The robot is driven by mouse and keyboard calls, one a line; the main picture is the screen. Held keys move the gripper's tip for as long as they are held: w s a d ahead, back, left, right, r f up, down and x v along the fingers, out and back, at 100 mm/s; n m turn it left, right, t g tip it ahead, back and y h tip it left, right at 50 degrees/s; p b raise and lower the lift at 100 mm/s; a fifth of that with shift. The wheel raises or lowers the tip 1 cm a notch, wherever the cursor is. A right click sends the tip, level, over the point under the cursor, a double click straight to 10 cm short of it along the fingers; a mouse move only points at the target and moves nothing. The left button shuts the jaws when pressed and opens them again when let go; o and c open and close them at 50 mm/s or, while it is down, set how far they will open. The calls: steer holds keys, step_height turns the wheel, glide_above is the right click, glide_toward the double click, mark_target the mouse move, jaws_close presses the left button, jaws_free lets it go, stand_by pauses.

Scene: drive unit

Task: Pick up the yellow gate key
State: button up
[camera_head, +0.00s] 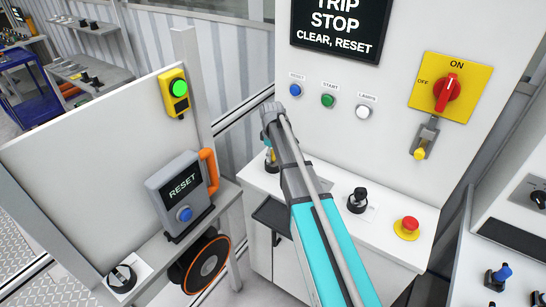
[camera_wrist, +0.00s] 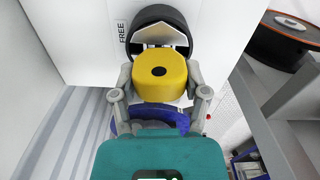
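A yellow block-shaped key head (camera_wrist: 160,82) with a dark hole lies between the fingers of my gripper (camera_wrist: 160,84) in the wrist view. One finger is close on each side, and I cannot tell whether they touch it. A dark round ring or base shows behind it, by a "FREE" label (camera_wrist: 122,36). A blue part (camera_wrist: 150,117) is partly hidden below it. In the head view my arm hides most of the gripper, near a small yellow item on the white ledge. Another yellow key-like piece (camera_head: 420,154) sits in a lock under the red rotary switch.
A black knob (camera_head: 357,200) and a red stop button (camera_head: 408,226) stand on the ledge, right of my arm. In the wrist view a dark reel (camera_wrist: 292,30) is at upper right.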

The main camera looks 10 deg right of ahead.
steer(key=c, duration=0.3)
steer(key=shift+r, duration=0.15)
steer(key=shift+c, duration=0.2)
step_height(320, 180, up, 2)
steer(key=shift+r+p, duration=0.1)
steer(key=shift+p, duration=1.15)
steer(key=s+r+p, duration=1)
steer(key=s, duration=0.4)
steer(key=shift+r, duration=0.25)
steer(key=shift+d, duration=0.1)
